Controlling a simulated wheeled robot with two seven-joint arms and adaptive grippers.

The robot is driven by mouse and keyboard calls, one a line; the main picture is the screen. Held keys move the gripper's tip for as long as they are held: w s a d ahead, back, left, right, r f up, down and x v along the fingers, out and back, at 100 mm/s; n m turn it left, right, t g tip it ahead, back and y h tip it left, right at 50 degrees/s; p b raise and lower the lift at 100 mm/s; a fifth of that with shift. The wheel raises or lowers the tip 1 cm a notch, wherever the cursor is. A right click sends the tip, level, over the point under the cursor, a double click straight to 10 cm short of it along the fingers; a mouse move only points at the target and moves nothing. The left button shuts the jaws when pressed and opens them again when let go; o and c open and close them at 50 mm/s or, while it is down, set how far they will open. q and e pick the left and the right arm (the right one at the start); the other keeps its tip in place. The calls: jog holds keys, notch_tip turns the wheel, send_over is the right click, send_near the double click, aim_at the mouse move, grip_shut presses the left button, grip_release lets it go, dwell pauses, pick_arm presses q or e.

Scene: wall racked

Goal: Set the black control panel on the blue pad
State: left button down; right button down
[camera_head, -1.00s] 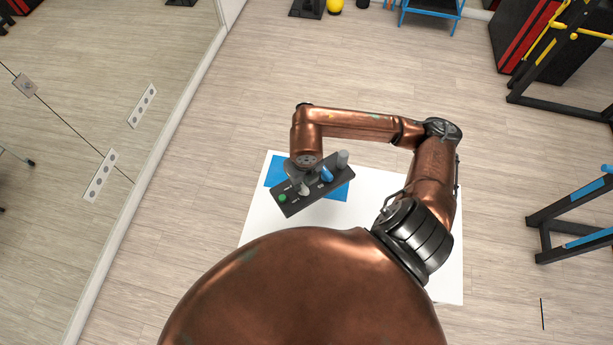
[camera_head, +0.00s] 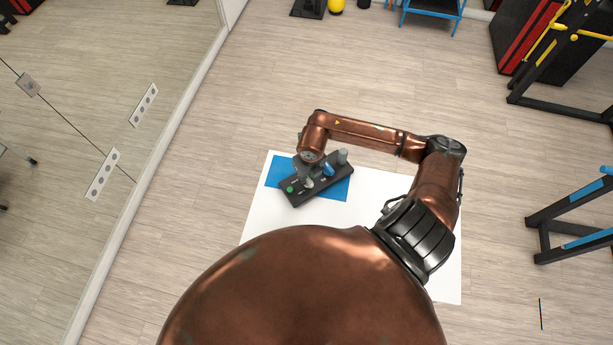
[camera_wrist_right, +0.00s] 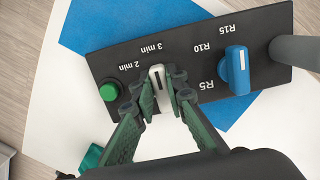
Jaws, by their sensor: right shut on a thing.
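The black control panel (camera_head: 327,187) has a green button, a blue knob and a grey post. It is over the blue pad (camera_head: 336,192), turned at an angle to it, on the white surface. My right gripper (camera_head: 306,176) is shut on the panel's light knob, which shows between its fingers in the right wrist view (camera_wrist_right: 158,80). The panel (camera_wrist_right: 195,55) hides part of the blue pad (camera_wrist_right: 120,22) there. I cannot tell whether the panel touches the pad or hangs just above it. My left gripper is not in view.
The white surface (camera_head: 265,225) has clear room around the pad. Gym racks (camera_head: 570,220) stand at the right, and a mirror (camera_head: 90,120) lines the left wall. Wood floor (camera_head: 400,90) is open behind the white surface.

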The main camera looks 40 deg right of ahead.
jog(key=c, duration=1.9)
grip_release()
jog(key=shift+c, duration=0.2)
notch_tip(320, 180, up, 12)
jog(key=s, duration=0.1)
jog(key=shift+s+a+b, duration=0.15)
jog(key=shift+s+b, duration=0.05)
jog(key=shift+b, duration=0.15)
jog(key=shift+s, duration=0.1)
